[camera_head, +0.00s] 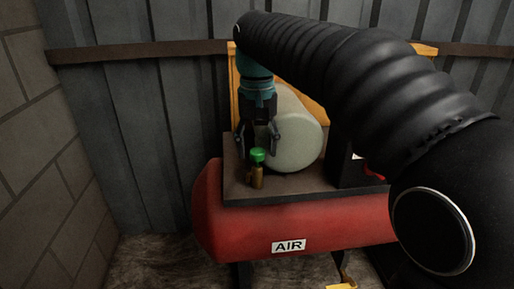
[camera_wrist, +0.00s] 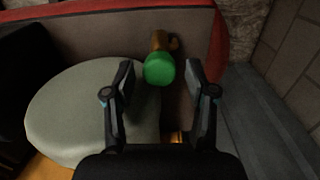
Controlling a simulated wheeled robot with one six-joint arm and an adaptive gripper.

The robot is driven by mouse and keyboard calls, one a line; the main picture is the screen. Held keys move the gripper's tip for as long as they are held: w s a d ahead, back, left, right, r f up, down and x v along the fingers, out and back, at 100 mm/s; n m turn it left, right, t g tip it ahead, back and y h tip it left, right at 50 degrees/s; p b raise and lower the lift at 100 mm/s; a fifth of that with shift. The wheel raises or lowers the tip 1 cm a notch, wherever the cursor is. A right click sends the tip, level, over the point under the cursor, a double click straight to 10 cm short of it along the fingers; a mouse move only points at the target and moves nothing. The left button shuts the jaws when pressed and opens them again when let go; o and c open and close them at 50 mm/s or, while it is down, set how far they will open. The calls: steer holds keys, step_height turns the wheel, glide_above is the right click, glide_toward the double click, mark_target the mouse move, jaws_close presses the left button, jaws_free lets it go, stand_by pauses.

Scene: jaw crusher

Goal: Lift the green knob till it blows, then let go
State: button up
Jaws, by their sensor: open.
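The green knob (camera_head: 257,155) tops a small brass valve (camera_head: 257,176) on the dark top plate of the red air tank (camera_head: 300,222). In the wrist view the green knob (camera_wrist: 159,69) shows between and just beyond my two fingertips, with the brass body (camera_wrist: 159,41) partly behind it. My gripper (camera_head: 259,138) is open and points down just above the knob in the head view. In the wrist view my gripper (camera_wrist: 160,80) has a finger on each side, with gaps to the knob. Nothing is held.
A pale rounded cylinder (camera_head: 294,130) stands close behind and right of the valve; it also shows at left in the wrist view (camera_wrist: 85,115). A corrugated wall (camera_head: 150,130) is behind, a block wall (camera_head: 40,150) at left.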

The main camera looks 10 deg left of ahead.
mark_target(257, 150)
jaws_close()
steer(key=shift+r+p, duration=0.75)
steer(key=shift+p, duration=0.45)
steer(key=shift+f, duration=0.1)
jaws_free()
step_height(257, 150, up, 12)
